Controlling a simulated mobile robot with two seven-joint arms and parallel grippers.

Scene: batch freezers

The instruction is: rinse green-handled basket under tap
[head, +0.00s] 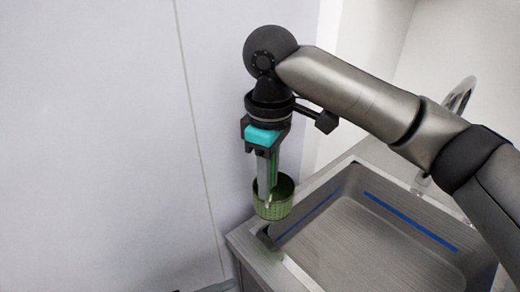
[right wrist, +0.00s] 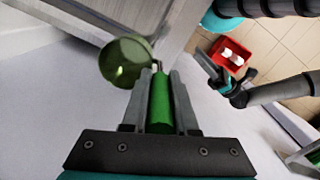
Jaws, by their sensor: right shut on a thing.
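My right gripper (head: 268,190) points down and is shut on the green handle (right wrist: 160,105) of a small round mesh basket (head: 273,204). The basket hangs below the fingers, by the left corner of the steel sink (head: 375,225), and its height above the rim is hard to tell. In the right wrist view the basket (right wrist: 118,62) lies just beyond the fingertips, tilted in the picture. The curved tap (head: 460,95) is at the right, partly hidden behind my right arm. What seems to be my left gripper (right wrist: 236,94) shows small in the right wrist view; its jaws are unclear.
The sink basin looks empty, with blue strips (head: 410,222) on its walls. A plain pale wall or panel (head: 100,140) fills the left. In the right wrist view a red crate (right wrist: 244,67) with white items stands over a tiled floor.

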